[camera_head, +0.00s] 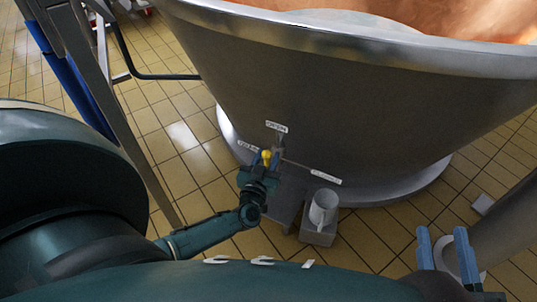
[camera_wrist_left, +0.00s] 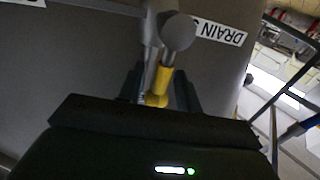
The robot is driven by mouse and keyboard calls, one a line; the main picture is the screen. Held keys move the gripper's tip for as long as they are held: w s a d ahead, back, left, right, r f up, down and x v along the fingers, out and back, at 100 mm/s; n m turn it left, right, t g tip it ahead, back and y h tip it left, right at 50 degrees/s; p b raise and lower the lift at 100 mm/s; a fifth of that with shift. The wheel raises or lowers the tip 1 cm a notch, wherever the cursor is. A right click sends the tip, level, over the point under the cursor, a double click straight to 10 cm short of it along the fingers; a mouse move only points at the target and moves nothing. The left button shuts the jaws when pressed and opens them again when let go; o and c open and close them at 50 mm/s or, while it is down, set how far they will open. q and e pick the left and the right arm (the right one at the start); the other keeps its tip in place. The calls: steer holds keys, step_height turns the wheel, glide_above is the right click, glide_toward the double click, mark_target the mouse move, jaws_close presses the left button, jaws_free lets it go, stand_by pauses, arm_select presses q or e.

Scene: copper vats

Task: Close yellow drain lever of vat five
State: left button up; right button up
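The drain lever has a yellow sleeve and a round knob. In the head view its yellow top (camera_head: 266,155) shows low on the front of the big steel vat (camera_head: 330,95). In the left wrist view the yellow sleeve (camera_wrist_left: 161,82) and grey knob (camera_wrist_left: 178,32) stand in front of the vat wall. My left gripper (camera_head: 264,163) is at the lever, with its dark fingers (camera_wrist_left: 160,88) on either side of the yellow sleeve. I cannot tell whether they press on it. My right gripper (camera_head: 445,245) is open and empty at the lower right.
White labels surround the lever, including a "DRAIN" label (camera_wrist_left: 218,32) and an upper label (camera_head: 276,127). A metal frame post (camera_head: 110,120) stands at the left. Tiled floor is open beyond it.

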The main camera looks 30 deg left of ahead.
arm_select(q)
steer(key=shift+c, duration=0.2)
steer(key=c, duration=0.6)
steer(key=shift+r, duration=0.1)
jaws_close()
